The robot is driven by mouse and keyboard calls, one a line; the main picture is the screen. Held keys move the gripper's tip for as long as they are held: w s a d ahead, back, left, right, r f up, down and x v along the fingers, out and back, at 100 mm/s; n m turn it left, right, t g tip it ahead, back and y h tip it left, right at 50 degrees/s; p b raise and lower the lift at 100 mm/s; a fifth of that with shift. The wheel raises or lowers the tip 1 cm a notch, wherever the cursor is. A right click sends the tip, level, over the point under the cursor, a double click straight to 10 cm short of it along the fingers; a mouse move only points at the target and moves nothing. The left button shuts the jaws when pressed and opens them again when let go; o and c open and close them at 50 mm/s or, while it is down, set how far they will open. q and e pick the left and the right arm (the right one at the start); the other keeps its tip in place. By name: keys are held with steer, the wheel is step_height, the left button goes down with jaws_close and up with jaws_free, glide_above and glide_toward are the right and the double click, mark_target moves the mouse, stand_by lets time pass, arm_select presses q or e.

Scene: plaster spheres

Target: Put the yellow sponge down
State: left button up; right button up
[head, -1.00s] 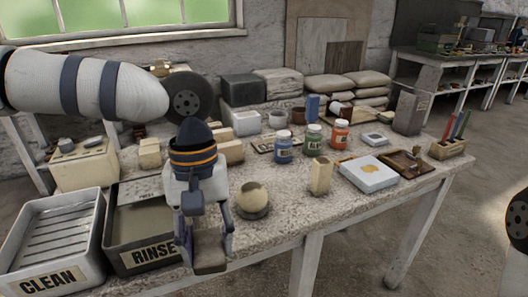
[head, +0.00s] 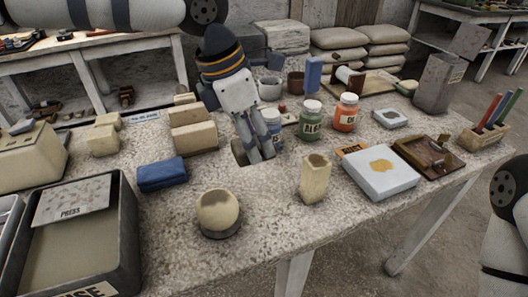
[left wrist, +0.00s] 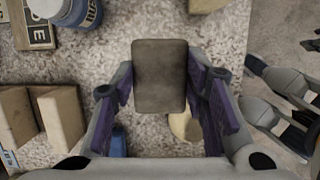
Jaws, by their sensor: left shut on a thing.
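My left gripper (head: 256,152) points down over the table behind the plaster sphere. It is shut on a dull grey-brown block (left wrist: 160,75), which shows more brown than yellow. In the head view the block (head: 239,152) is partly hidden by the fingers, beside the blue jar (head: 271,122). I cannot tell whether it touches the stone-topped table (head: 275,190).
Green jar (head: 311,122) and orange jar (head: 345,112) stand right of the gripper. Tan blocks (head: 193,137) and a folded blue cloth (head: 162,174) lie left. A tan vase (head: 314,180) stands near the front. The tabletop between cloth, sphere and vase is clear.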

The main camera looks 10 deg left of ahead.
arm_select(q)
steer(key=w+f, duration=0.1)
steer(key=f, duration=0.1)
steer(key=w+f, duration=0.1)
steer(key=w, duration=0.1)
steer(key=w+f, duration=0.1)
steer(key=f, duration=0.1)
steer(key=shift+w+d+f+b, duration=0.2)
steer(key=shift+w+f+b, duration=0.1)
steer(key=shift+b, duration=0.1)
steer(key=x, duration=0.3)
steer(key=shift+a+f, duration=0.3)
steer(key=shift+r, duration=0.1)
steer(key=o, duration=1)
steer(key=shift+f, duration=0.2)
steer(key=p+v, duration=0.1)
steer(key=v, duration=1.1)
steer(key=shift+r, duration=0.15)
